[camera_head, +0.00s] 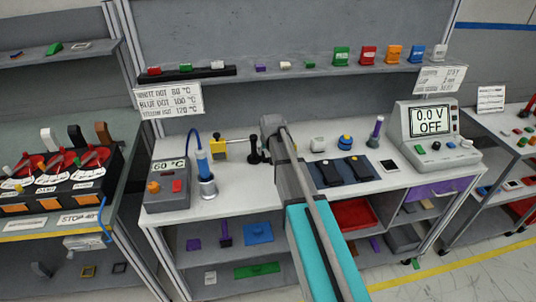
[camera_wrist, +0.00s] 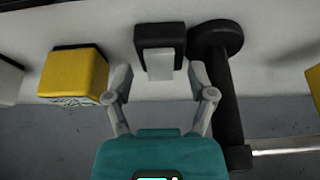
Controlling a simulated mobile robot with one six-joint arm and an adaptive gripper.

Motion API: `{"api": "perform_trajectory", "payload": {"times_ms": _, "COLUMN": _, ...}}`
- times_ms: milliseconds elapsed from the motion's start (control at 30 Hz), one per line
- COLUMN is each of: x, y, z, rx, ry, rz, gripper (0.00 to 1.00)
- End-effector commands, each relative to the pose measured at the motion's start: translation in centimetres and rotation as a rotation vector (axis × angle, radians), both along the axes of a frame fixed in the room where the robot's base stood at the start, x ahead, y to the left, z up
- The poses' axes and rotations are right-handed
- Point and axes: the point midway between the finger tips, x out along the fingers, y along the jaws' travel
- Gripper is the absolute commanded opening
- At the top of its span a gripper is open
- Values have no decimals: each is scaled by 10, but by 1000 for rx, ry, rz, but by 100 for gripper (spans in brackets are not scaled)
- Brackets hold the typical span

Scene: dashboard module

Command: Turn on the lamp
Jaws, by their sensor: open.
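My gripper (camera_wrist: 159,72) is open in the wrist view, its two grey fingers spread apart with nothing held. In that view, a small black block with a white face (camera_wrist: 160,60), which looks like a switch, shows between and just beyond the fingertips. I cannot tell whether the fingers touch it. A black post with a round head (camera_wrist: 222,95) is close to the right finger. A yellow block (camera_wrist: 73,73) is to the left. In the head view, my arm hides part of the bench, and the gripper's fingers cannot be made out. I cannot tell which thing is the lamp.
The white workbench (camera_head: 230,210) holds a 60 °C unit (camera_head: 167,183) at left, black pedals (camera_head: 345,170) right of my arm and a power unit reading "0.0 V OFF" (camera_head: 435,130) at right. A shelf (camera_head: 300,74) with small coloured items runs behind.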

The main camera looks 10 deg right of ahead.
Motion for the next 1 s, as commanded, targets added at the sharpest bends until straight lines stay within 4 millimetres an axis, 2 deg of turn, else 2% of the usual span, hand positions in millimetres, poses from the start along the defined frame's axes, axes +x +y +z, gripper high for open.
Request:
{"api": "perform_trajectory", "payload": {"times_ms": 333, "x": 0, "y": 0, "z": -1, "rx": 0, "ry": 0, "rz": 0, "gripper": 71}}
{"api": "perform_trajectory", "payload": {"times_ms": 367, "x": 0, "y": 0, "z": -1, "rx": 0, "ry": 0, "rz": 0, "gripper": 68}}
{"api": "perform_trajectory", "payload": {"times_ms": 733, "x": 0, "y": 0, "z": -1, "rx": 0, "ry": 0, "rz": 0, "gripper": 0}}
{"api": "perform_trajectory", "payload": {"times_ms": 1000, "x": 2, "y": 0, "z": 0, "rx": 1, "ry": 24, "rz": 0, "gripper": 0}}
